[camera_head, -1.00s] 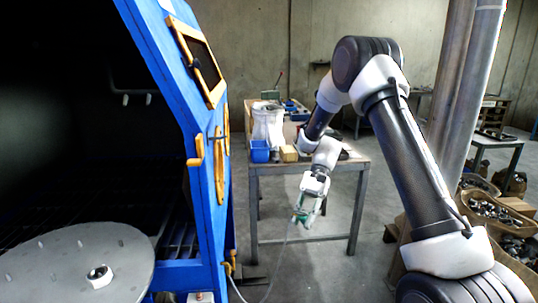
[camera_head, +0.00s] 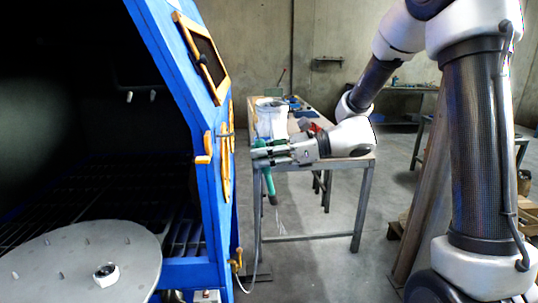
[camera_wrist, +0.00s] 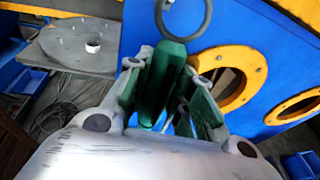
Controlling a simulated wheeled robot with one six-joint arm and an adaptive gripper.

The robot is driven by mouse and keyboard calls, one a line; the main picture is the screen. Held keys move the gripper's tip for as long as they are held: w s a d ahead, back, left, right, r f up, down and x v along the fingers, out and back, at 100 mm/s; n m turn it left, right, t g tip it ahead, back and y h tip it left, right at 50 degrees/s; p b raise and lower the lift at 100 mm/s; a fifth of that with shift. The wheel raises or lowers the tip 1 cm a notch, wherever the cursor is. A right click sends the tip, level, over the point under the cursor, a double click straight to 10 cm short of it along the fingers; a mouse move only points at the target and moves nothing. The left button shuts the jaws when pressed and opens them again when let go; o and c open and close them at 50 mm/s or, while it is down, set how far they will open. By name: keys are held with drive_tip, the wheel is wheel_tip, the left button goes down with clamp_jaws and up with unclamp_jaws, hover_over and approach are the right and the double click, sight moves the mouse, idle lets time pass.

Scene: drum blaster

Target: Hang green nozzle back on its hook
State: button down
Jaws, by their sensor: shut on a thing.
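My gripper (camera_head: 262,153) reaches left toward the blue cabinet's side and is shut on the green nozzle (camera_head: 269,184). The nozzle hangs below the fingers in the head view, its lower end tilted slightly right. In the wrist view the green nozzle (camera_wrist: 160,82) lies between the fingers of my gripper (camera_wrist: 165,95), pointing toward a dark ring (camera_wrist: 207,20) in front of the blue panel. I take this ring for the hook; a small dark bracket (camera_head: 225,134) on the cabinet's side may be the same part. Nozzle and ring look apart, but their depth gap is unclear.
The blue cabinet (camera_head: 211,220) stands open at left with a round grey turntable (camera_head: 80,262). Yellow-rimmed round openings (camera_wrist: 232,72) are in its side panel. A workbench (camera_head: 330,172) with a white container (camera_head: 271,118) stands behind my gripper. The floor between is clear.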

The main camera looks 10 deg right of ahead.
drive_tip(key=shift+s+x, duration=0.2)
drive_tip(key=shift+x, duration=1)
drive_tip(key=shift+s+x, duration=0.2)
drive_tip(key=shift+x, duration=1)
drive_tip(key=shift+s+x, duration=0.15)
drive_tip(key=shift+x, duration=1.05)
drive_tip(key=shift+a+f, duration=0.1)
drive_tip(key=shift+a, duration=0.05)
drive_tip(key=c, duration=1.2)
unclamp_jaws()
drive_tip(key=shift+o, duration=0.2)
